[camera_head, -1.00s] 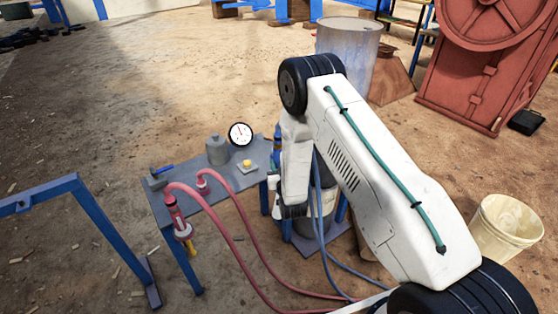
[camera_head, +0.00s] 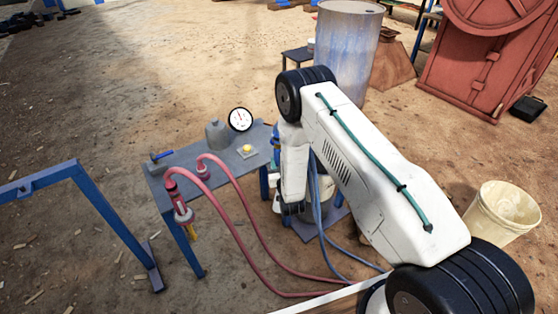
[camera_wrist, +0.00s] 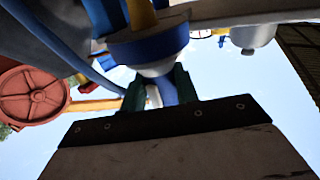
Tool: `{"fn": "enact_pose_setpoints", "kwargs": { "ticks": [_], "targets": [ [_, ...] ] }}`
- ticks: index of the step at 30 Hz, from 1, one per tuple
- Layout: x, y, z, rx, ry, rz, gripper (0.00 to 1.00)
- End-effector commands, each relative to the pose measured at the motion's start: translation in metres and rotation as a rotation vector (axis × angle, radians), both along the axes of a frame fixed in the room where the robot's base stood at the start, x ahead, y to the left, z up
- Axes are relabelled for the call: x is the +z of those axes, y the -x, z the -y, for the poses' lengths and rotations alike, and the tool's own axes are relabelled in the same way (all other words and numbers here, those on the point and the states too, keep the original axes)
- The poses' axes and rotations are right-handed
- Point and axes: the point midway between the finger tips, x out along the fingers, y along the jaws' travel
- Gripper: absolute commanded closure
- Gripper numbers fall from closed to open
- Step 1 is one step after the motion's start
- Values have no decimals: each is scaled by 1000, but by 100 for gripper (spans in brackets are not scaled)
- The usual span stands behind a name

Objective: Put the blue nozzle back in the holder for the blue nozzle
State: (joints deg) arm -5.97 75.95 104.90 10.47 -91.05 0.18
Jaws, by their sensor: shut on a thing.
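In the wrist view my gripper (camera_wrist: 160,78) has its green fingers shut on the blue nozzle (camera_wrist: 167,92); a blue and white part shows between them. A wide blue collar (camera_wrist: 150,42) with a yellow part (camera_wrist: 140,14) lies right beyond the fingertips. I cannot tell whether this collar belongs to the nozzle or to its holder, nor whether the nozzle is seated. In the head view my arm hides the grip. A blue part (camera_head: 276,138) shows beside my arm at the right end of the grey table (camera_head: 215,180).
The red nozzle (camera_head: 173,192) stands at the table's left front edge with a red hose. A grey bottle (camera_head: 216,136), a round gauge (camera_head: 240,119) and a yellow button (camera_head: 247,148) are on the table. Blue hoses (camera_head: 322,215) hang beside my arm. A blue frame (camera_head: 105,225) stands left.

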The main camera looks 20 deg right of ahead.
Motion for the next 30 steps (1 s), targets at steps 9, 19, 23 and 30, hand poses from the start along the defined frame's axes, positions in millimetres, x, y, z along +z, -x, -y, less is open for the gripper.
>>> {"fn": "enact_pose_setpoints", "kwargs": {
  "ticks": [9,19,23,30],
  "targets": [
    [-1,0,0,0,0,2,99],
    [-1,0,0,0,0,1,45],
    [-2,3,0,0,0,-1,45],
    [-3,38,-3,0,2,-3,45]
  ]
}}
